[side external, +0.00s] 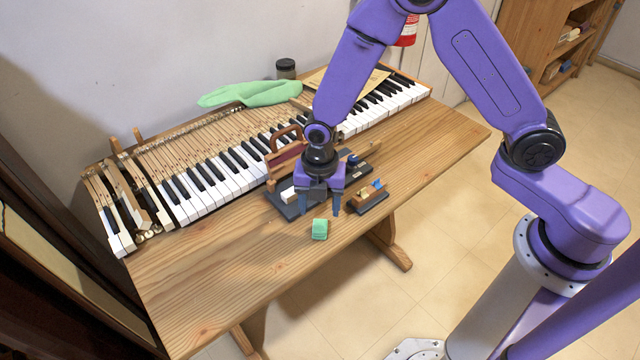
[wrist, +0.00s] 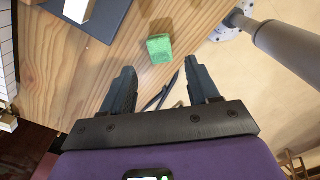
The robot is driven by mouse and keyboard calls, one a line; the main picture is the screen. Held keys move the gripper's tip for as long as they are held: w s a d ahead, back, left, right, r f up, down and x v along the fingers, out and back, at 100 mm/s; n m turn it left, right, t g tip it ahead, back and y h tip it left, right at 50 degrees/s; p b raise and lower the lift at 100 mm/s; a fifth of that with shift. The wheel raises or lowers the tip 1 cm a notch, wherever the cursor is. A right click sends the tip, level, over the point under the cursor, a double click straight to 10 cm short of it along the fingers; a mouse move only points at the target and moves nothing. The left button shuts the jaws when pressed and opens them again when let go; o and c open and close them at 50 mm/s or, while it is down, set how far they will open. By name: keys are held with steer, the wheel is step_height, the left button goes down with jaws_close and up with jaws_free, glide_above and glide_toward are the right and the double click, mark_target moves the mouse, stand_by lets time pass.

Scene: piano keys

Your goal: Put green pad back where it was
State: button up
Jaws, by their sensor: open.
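The green pad (side external: 320,229) is a small block lying on the bare wooden table near its front edge. It also shows in the wrist view (wrist: 159,49), beyond the fingertips and between their lines. My gripper (side external: 320,208) is open and empty above the table, just behind the pad in the side view. Its two dark fingers (wrist: 158,84) are spread apart in the wrist view and do not touch the pad. How high the fingertips are above the table is hard to tell.
A dark tray (side external: 287,209) with a white block stands just left of my gripper. A small tray with wooden and blue pieces (side external: 371,196) is at its right. The piano keyboard (side external: 215,185), a green cloth (side external: 250,94) and a dark jar (side external: 286,69) are behind. The table's front left is clear.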

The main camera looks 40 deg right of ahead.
mark_target(320, 225)
steer(key=s+d+r+m, duration=0.3)
steer(key=s+r+m, duration=0.1)
steer(key=s+r, duration=0.25)
steer(key=s+d+r+m, duration=0.25)
steer(key=s+r, duration=0.25)
steer(key=r, duration=0.3)
steer(key=s+d+r+m, duration=0.4)
steer(key=s+d+m, duration=0.4)
steer(key=s, duration=0.4)
steer(key=shift+d+r, duration=0.2)
steer(key=shift+d, duration=0.1)
